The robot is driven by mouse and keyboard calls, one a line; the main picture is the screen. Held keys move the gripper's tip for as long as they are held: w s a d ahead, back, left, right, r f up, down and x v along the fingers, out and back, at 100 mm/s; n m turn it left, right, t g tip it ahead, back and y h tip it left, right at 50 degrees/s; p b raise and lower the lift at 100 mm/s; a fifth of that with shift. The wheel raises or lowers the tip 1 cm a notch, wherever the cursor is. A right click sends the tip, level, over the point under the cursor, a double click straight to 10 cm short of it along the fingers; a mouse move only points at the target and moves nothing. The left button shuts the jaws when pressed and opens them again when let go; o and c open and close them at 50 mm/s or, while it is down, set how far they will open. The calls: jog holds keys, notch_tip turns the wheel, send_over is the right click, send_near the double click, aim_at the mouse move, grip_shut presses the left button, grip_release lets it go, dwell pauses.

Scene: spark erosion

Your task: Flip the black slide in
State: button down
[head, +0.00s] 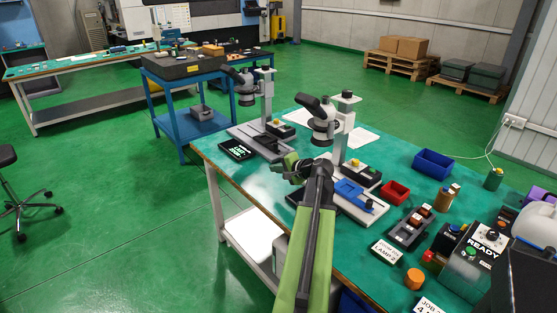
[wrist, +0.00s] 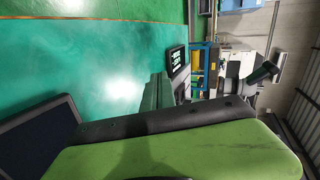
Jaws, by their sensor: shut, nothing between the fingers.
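Two microscopes stand on the green workbench (head: 255,180): a near one (head: 325,122) right of my gripper and a farther one (head: 246,85) up and left. I cannot make out for certain which dark part is the black slide. My gripper (head: 284,166) is shut and empty, over the bench just left of the near microscope's base, apart from its head. Part of the bench near it is hidden by my arm. In the wrist view, a green and black part of my own arm fills the lower half, and a dark display with white text (wrist: 180,58) lies beyond.
A blue fixture (head: 349,188) lies on the near microscope's base. To the right are a red bin (head: 395,191), a blue bin (head: 433,163), an orange cylinder (head: 414,278) and a control box marked READY (head: 478,262).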

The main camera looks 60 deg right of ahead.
jog(key=s+d+r+m+h, duration=0.1)
jog(key=s+d+m+h, duration=0.2)
jog(key=s+d, duration=0.5)
jog(key=shift+s+d+r+m+t+h+b, duration=0.3)
jog(key=shift+s+d+r+m, duration=0.1)
jog(key=shift+s, duration=0.85)
jog(key=b, duration=0.6)
send_near(276, 148)
jog(key=x, duration=0.5)
jog(key=shift+d+f, duration=0.15)
jog(key=shift+d, duration=0.1)
jog(key=shift+w+d, duration=0.25)
jog(key=shift+w, duration=0.45)
